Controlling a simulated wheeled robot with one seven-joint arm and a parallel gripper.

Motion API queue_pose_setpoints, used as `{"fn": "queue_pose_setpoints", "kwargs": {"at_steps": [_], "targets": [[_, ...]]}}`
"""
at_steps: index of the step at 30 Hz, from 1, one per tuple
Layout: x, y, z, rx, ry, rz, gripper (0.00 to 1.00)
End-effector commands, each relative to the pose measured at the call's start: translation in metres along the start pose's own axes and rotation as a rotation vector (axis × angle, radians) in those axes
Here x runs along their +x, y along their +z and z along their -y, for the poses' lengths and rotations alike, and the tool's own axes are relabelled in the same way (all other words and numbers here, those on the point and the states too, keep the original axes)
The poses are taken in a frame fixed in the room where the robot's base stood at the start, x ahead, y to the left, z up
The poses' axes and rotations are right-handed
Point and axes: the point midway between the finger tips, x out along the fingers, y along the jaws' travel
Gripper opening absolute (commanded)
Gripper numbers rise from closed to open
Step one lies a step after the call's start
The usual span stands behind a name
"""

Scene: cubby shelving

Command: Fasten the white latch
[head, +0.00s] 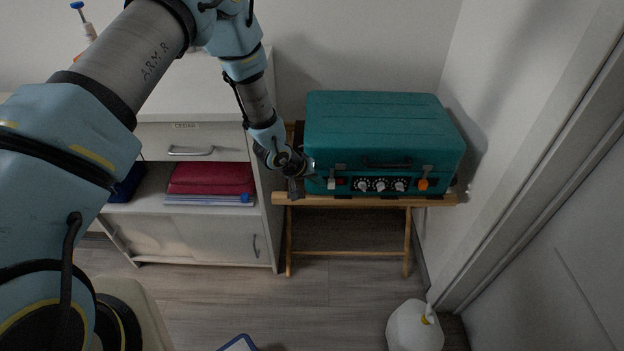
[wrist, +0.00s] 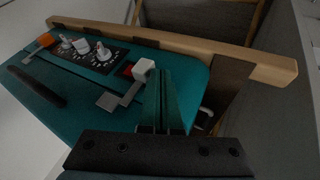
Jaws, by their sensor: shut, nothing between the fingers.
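The teal case (head: 384,130) lies with its lid down on a wooden stand. The white latch (head: 331,183) is at the left end of its front face. In the wrist view the white latch (wrist: 144,69) is a pale block on a grey arm, angled out from a grey plate (wrist: 108,101) on the case. My gripper (head: 294,188) is at the case's front left corner, left of the latch. In the wrist view its fingers (wrist: 163,82) are shut and empty, close beside the white block. Whether they touch it I cannot tell.
An orange latch (head: 423,184) is at the right end of the case front, with knobs (head: 380,185) and a dark handle (head: 386,163) between. The wooden stand (head: 350,201) borders a white cabinet (head: 200,135) on the left. A white jug (head: 414,328) stands on the floor.

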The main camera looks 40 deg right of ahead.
Motion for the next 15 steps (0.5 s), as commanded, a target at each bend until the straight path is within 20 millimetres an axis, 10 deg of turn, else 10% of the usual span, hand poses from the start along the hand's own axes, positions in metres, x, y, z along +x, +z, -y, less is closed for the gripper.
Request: {"fn": "queue_pose_setpoints", "kwargs": {"at_steps": [15], "targets": [[0.015,0.001,-0.023,0.001,0.002,0.000,0.00]]}}
